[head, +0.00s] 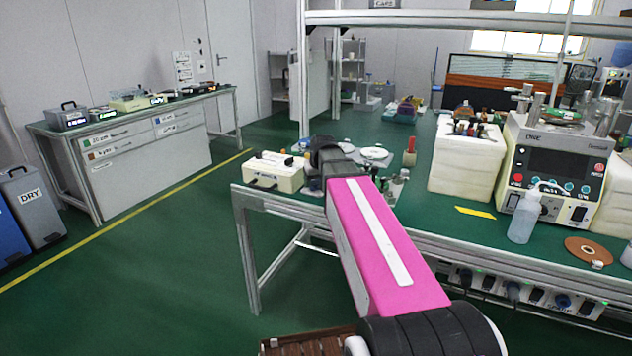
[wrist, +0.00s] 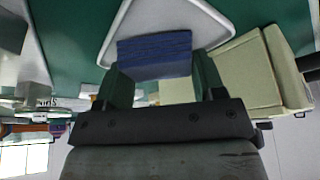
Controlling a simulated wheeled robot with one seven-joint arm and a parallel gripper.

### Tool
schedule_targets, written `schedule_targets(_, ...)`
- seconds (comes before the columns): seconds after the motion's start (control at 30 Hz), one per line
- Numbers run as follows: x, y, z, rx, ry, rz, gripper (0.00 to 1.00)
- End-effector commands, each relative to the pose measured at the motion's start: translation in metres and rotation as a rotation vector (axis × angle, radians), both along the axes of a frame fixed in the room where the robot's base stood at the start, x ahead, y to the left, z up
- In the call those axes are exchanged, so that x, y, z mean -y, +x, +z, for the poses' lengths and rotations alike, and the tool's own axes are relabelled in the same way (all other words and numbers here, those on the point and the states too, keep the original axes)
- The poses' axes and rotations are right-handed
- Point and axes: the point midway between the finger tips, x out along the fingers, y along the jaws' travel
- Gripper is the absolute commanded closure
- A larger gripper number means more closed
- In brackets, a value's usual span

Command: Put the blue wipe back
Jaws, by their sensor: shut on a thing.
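The blue wipe (wrist: 154,52) shows in the wrist view as a folded blue block between the two fingers of my gripper (wrist: 160,68). My gripper is shut on it. A white tray (wrist: 215,12) with a raised rim lies just beyond the wipe. I cannot tell whether the wipe touches the tray. In the head view my arm reaches over the near left part of the green bench. The wipe is not visible there, hidden behind my arm.
A cream box (head: 273,171) stands at the bench's left end, left of my arm. White foam blocks (head: 466,160), a bottle (head: 524,215) and a machine (head: 555,165) stand to the right. Small bottles stand close right of my arm. Green floor is open at left.

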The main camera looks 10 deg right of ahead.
Motion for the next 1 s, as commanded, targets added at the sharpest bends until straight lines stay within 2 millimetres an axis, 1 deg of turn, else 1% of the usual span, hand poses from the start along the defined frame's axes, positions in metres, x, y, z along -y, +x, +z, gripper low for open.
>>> schedule_targets(0.33, 0.0, 0.0, -0.003, 0.0, 0.0, 0.0, 0.59)
schedule_targets(0.37, 0.0, 0.0, -0.003, 0.001, 0.0, 0.0, 0.31)
schedule_targets(0.4, 0.0, 0.0, -0.002, 0.001, 0.0, 0.0, 0.27)
schedule_targets(0.67, 0.0, 0.0, -0.002, 0.001, 0.0, 0.0, 0.27)
schedule_targets(0.77, 0.0, 0.0, 0.002, 0.001, 0.0, 0.0, 0.27)
schedule_targets(0.87, 0.001, -0.004, 0.011, 0.003, 0.0, 0.0, 0.27)
schedule_targets(1.0, 0.002, -0.013, 0.03, 0.003, 0.0, 0.0, 0.27)
